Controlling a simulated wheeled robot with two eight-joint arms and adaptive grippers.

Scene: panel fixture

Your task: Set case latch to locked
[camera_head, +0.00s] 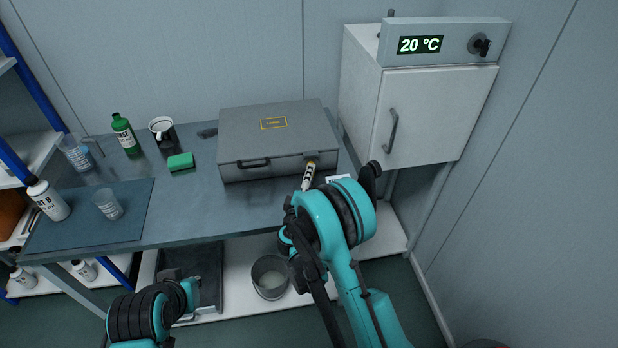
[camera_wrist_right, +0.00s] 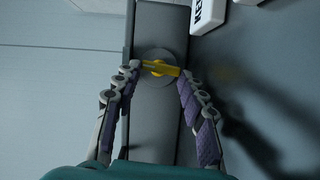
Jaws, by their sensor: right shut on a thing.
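The grey case (camera_head: 268,137) lies shut on the bench, its front face toward me. Its yellow latch knob (camera_wrist_right: 160,68) sits on a round grey plate on the front face, near the right end in the head view. The yellow bar lies nearly across the narrow face in the wrist view, slightly tilted. My right gripper (camera_wrist_right: 160,70) is shut on the latch, with one fingertip at each end of the bar. In the head view my right gripper (camera_head: 308,177) covers most of the latch.
A black handle (camera_head: 253,163) is on the case front. A white cabinet (camera_head: 436,118) stands at right. A green sponge (camera_head: 180,162), a green bottle (camera_head: 124,134), a black-and-white mug (camera_head: 163,132) and beakers stand left of the case. A blue mat (camera_head: 90,225) covers the bench's left part.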

